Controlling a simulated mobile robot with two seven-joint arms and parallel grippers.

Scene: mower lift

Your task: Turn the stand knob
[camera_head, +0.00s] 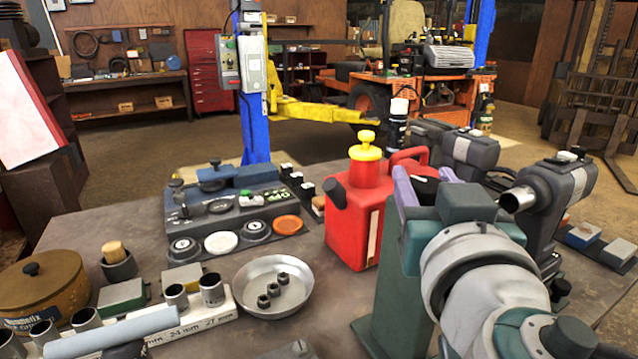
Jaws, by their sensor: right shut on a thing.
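My right gripper (426,181) reaches in from the lower right, with its two purple fingers pointing away from me. It is shut on a small dark thing (426,178) that shows between the fingers, which I take to be the stand knob. My own wrist and gripper body hide most of it and whatever it is mounted on, so I cannot tell its angle. My left gripper is not in view.
A red can (353,218) with a yellow cap stands just left of my gripper. A metal bowl (273,287) of nuts, a socket rack (225,312) and a blue-grey tool tray (240,212) fill the table's left.

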